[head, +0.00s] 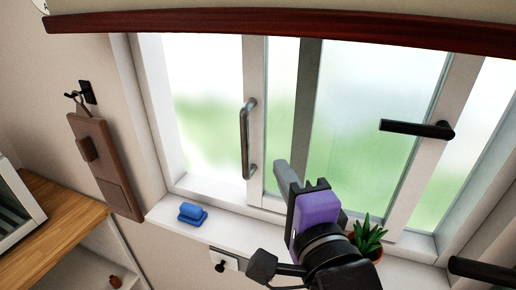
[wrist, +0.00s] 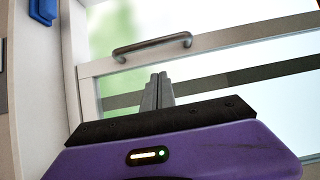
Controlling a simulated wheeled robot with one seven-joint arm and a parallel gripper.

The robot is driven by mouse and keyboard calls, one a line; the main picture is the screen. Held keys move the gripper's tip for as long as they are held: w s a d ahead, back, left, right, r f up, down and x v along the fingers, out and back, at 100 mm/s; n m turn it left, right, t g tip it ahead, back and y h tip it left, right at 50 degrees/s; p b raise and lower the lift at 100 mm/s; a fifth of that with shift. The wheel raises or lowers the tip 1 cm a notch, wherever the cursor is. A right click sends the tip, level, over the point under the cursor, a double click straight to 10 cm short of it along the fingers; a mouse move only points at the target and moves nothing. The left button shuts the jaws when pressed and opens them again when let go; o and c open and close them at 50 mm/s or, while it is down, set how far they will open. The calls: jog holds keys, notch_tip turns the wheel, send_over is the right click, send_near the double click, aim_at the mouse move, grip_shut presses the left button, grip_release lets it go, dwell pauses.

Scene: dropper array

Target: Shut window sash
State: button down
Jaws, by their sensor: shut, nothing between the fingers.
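A white-framed window fills the head view. One sash (head: 254,70) has an upright grey bar handle (head: 246,140) on its frame. A darker grey upright (head: 307,110) shows just right of this frame. I cannot tell how wide any gap is. My gripper (head: 281,168) is shut and empty, right of the handle's lower end and in front of the window. In the wrist view the closed fingertips (wrist: 160,78) point at the sash, and the handle (wrist: 152,46) lies just beyond them, apart from them as far as I can see.
A black lever handle (head: 418,129) sticks out at the right. A potted plant (head: 368,236) and a blue sponge-like item (head: 192,213) stand on the sill (head: 228,222). A brown board (head: 104,165) hangs on the left wall. A red-brown rail (head: 290,28) crosses the top.

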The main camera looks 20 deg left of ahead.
jog(key=w+a+p, duration=0.2)
jog(key=w+a, duration=0.2)
jog(key=a, duration=0.2)
jog(key=shift+w, duration=0.25)
jog(key=shift+a, duration=0.15)
